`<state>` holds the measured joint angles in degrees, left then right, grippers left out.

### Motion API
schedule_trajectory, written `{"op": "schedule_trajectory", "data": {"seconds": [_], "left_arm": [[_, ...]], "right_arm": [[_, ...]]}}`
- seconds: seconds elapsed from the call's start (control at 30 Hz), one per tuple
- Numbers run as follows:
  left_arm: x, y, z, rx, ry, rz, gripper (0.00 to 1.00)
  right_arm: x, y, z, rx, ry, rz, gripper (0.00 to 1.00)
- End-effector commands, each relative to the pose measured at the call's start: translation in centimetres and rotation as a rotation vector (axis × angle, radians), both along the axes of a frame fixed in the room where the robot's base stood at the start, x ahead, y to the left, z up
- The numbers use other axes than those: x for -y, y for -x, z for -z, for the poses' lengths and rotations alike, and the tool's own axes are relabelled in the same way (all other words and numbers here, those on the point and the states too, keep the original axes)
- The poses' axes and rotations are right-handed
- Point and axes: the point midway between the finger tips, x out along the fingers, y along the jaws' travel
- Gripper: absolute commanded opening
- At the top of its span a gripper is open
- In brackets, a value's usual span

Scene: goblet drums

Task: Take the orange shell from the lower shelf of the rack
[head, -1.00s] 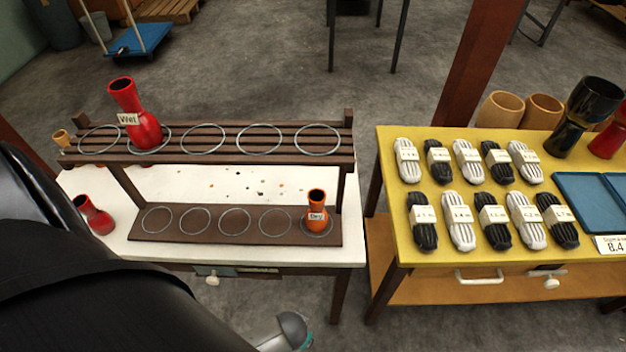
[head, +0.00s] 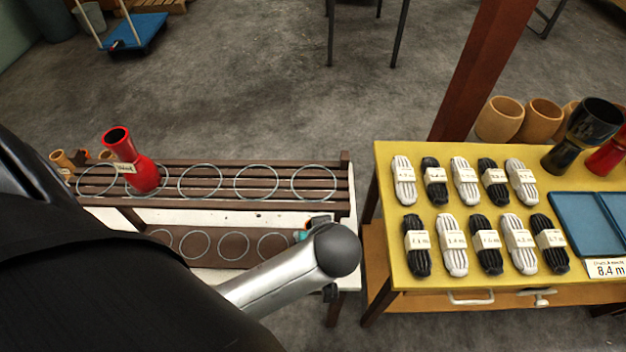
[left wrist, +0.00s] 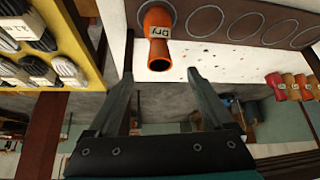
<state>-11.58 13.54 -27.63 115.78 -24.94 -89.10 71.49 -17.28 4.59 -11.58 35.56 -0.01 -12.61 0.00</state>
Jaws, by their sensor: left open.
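The orange shell (left wrist: 158,38), with a label reading "Dry", stands in a ring on the lower shelf (left wrist: 200,20) in the left wrist view. In the head view my left arm hides it, while the lower shelf (head: 220,246) shows left of my arm. My left gripper (left wrist: 160,75) is open, its two fingers pointing toward the shell. The shell's open mouth lies near the gap between the fingertips, and no contact is visible. In the head view the gripper is mostly hidden behind my left wrist. My right gripper is in neither view.
A red shell (head: 133,165) stands on the rack's upper shelf (head: 230,178), whose other rings look empty. A yellow table (head: 385,160) with rope bundles (head: 453,192) and blue trays (head: 585,235) stands at the right. Several small shells (left wrist: 290,85) show right in the left wrist view.

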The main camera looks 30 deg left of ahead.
Motion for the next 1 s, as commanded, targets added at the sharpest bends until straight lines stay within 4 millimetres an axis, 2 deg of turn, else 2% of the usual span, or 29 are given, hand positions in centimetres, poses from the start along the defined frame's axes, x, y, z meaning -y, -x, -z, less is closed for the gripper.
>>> {"op": "schedule_trajectory", "data": {"seconds": [0.03, 0.1, 0.3, 0.53, 0.8, 1.0], "left_arm": [[-0.6, -0.5, 1.2, -0.002, -0.005, 0.000, 0.85], [-1.1, -1.1, 2.5, -0.001, -0.004, 0.001, 0.85], [-2.1, -2.3, 5.0, -0.002, -0.001, 0.003, 0.85], [-2.6, -2.9, 6.1, -0.001, 0.001, 0.002, 0.85], [-3.9, -4.3, 9.2, -0.002, -0.001, 0.003, 0.85], [-4.3, -4.7, 10.0, -0.001, 0.000, 0.003, 0.85]], "right_arm": [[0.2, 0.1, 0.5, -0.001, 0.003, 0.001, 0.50], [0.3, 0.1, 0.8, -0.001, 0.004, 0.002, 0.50], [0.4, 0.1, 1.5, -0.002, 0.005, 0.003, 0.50], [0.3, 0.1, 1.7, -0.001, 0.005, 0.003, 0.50], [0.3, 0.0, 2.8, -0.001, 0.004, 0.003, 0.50], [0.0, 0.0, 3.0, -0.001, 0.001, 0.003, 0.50]]}}
